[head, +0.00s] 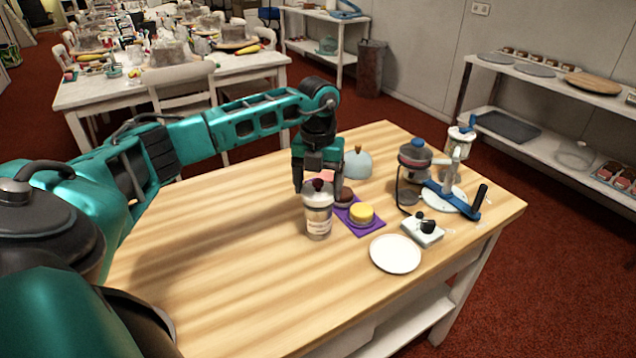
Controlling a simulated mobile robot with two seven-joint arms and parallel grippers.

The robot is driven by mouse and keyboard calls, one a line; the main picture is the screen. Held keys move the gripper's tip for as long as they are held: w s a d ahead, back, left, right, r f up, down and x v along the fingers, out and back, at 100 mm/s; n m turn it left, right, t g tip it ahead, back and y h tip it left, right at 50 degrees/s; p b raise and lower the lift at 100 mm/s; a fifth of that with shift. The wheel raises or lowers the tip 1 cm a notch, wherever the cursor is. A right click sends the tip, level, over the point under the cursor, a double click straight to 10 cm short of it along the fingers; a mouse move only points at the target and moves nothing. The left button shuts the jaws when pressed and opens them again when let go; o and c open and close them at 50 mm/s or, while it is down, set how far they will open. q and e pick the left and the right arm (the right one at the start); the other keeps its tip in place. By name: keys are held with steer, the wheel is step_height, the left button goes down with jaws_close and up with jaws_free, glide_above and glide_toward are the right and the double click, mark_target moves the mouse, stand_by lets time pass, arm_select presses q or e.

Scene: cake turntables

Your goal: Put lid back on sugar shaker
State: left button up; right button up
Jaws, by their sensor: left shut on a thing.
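The sugar shaker (318,225), a clear jar with pale contents and a label, stands upright on the wooden table. A whitish lid (318,197) with a dark purple knob is at its mouth; I cannot tell whether it is fully seated or slightly above the rim. My left gripper (318,184) points down from above, directly over the shaker, with its fingers on either side of the lid's knob, shut on the lid. My right gripper is not in view.
A white plate (395,254), a small scale-like box (422,231) and a grey-blue stand (415,165) are to the right. The table's left part is clear.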

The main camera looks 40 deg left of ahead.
arm_select(q)
steer(key=shift+f, duration=0.3)
stand_by(0.9)
steer(key=shift+f, duration=0.45)
stand_by(0.7)
steer(key=shift+f, duration=0.35)
stand_by(1.1)
steer(key=o, duration=1.1)
steer(key=shift+c, duration=0.2)
steer(key=shift+r, duration=0.1)
steer(key=shift+r+p, duration=1.15)
steer(key=shift+p, duration=0.05)
